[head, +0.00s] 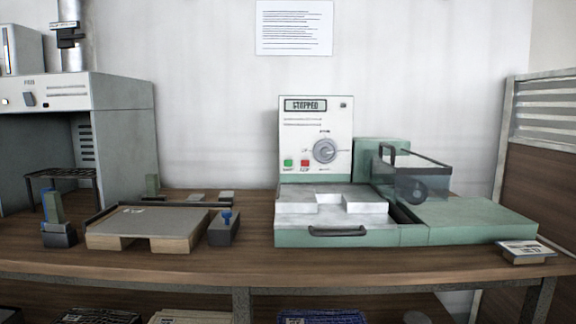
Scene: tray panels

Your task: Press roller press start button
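The roller press (350,238) stands on the bench, right of the middle in the head view. Its upright white control panel (316,115) has a display that reads "STOPPED". Low on the panel's left is a green button (288,163), which looks like the start button; its small label is blurred. A red button (305,163) sits just right of it, and a grey round dial (325,150) is further right. A clear guard with a dark handle (412,175) stands over the press's right part. My gripper is not in view.
A grey-topped board (150,226) lies on the wooden bench (200,262), with small blocks beside it. A grey hooded cabinet (128,130) stands at left. A small booklet stack (525,250) sits at the right front edge. Bare bench shows in front of the press.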

